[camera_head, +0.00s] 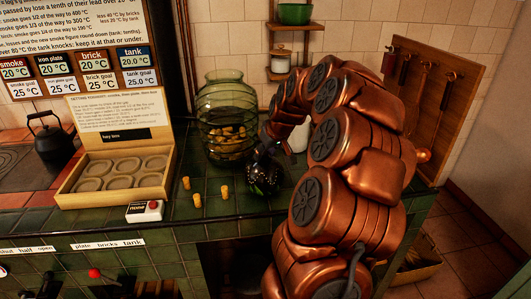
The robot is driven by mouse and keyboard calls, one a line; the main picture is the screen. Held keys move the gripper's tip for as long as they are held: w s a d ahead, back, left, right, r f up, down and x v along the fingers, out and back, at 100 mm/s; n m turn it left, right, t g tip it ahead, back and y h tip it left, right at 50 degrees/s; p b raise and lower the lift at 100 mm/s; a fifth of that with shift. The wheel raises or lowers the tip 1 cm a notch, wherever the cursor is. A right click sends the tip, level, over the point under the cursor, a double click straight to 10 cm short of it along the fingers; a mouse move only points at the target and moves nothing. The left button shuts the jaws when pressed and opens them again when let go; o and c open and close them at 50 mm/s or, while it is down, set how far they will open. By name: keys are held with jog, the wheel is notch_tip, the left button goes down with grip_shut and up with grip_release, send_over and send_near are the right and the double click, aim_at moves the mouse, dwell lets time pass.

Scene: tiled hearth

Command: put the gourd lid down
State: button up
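My gripper (264,168) reaches down over the green tiled counter (215,207), just right of the glass jar. A dark, glossy shape with small yellowish specks shows at its tip, low over or on the tiles. I cannot tell whether this is part of the gripper, the gourd lid or something else. The fingers are too dark and small to show whether they are open or shut. No gourd lid can be made out for certain; my copper-coloured arm covers much of the counter's right side.
A ribbed green glass jar (226,100) with corks inside stands behind. Three loose corks (197,200) lie nearby. A wooden tool rack (445,85) hangs right.

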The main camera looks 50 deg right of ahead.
jog(key=shift+o, duration=1)
jog(key=shift+r, duration=0.25)
jog(key=b+v, duration=0.2)
jog(key=v, duration=1)
